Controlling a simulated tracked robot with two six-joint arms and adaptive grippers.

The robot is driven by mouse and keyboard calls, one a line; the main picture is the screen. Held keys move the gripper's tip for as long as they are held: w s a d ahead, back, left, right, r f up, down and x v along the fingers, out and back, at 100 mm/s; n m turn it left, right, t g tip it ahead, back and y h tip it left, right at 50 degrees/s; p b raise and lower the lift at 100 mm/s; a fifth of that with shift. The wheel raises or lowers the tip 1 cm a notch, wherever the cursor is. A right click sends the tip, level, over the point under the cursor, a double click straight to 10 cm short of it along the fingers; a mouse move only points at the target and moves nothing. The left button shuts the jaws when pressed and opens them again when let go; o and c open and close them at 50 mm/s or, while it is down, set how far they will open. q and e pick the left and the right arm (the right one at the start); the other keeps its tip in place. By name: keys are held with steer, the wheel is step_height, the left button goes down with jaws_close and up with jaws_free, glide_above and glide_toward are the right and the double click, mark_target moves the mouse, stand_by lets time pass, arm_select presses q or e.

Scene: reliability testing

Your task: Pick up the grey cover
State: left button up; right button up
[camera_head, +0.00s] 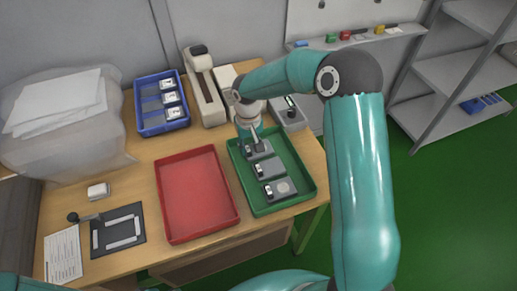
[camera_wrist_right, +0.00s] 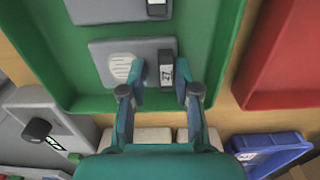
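Grey covers lie in the green tray (camera_head: 306,184), in a row; each is a flat grey plate with a black labelled block at one end. The farthest grey cover (camera_head: 264,154) is partly hidden by my right gripper (camera_head: 251,145). In the right wrist view my right gripper (camera_wrist_right: 162,72) is open, its fingers on either side of that cover's black block (camera_wrist_right: 167,70). The left finger overlaps the plate (camera_wrist_right: 108,52); the right one is past the block's end. I cannot tell whether they touch. The middle cover (camera_head: 270,169) and near cover (camera_head: 283,188) are uncovered. My left gripper is out of view.
An empty red tray (camera_head: 197,192) stands left of the green tray. A blue crate (camera_head: 148,118) with small white items, a tall device (camera_head: 204,92) and a grey instrument (camera_head: 289,116) stand behind. The green tray's walls surround my right gripper.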

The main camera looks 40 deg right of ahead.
jaws_close()
